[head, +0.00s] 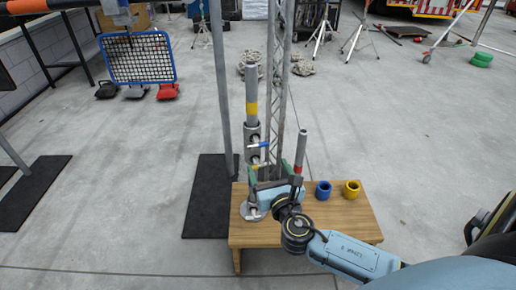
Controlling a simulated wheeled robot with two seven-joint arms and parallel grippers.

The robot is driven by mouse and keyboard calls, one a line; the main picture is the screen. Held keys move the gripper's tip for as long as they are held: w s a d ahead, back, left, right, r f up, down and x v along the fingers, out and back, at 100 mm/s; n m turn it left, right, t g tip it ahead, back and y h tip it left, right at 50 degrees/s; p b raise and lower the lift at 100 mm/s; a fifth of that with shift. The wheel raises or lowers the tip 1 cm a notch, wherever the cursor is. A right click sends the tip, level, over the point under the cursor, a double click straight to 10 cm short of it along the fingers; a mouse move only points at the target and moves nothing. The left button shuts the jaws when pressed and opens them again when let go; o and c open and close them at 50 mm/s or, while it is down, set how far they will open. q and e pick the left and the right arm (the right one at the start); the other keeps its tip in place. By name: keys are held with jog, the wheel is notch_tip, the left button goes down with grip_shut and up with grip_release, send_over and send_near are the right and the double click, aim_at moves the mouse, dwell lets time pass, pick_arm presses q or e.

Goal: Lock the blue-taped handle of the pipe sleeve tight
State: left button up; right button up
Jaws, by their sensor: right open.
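The pipe sleeve (252,132) is a grey clamp around an upright pipe (251,88) with yellow tape, standing on a round base on a small wooden table. The blue-taped handle (261,145) sticks out to the right from the sleeve's side; it is too small to tell if it is fully closed. My right gripper (272,174) is open, just below and right of the blue-taped handle, in front of the lower pipe. Its body hides part of the lower pipe, and contact is hard to tell. My left gripper is out of view.
A red-banded rod (300,150) stands right of my right gripper. A blue ring (323,190) and a yellow ring (351,189) lie on the wooden table (345,222). A lattice truss (279,75) and a tall grey pole (221,80) rise close by. Open floor lies to the right.

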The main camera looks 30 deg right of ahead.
aim_at(258, 144)
pick_arm(q)
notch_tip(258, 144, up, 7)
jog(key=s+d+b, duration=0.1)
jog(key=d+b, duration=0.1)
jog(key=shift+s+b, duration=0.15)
jog(key=shift+b, duration=0.15)
pick_arm(e)
jog(key=shift+x, duration=5.45)
jog(key=shift+f, duration=0.1)
jog(key=shift+c, duration=0.3)
jog(key=c, duration=0.9)
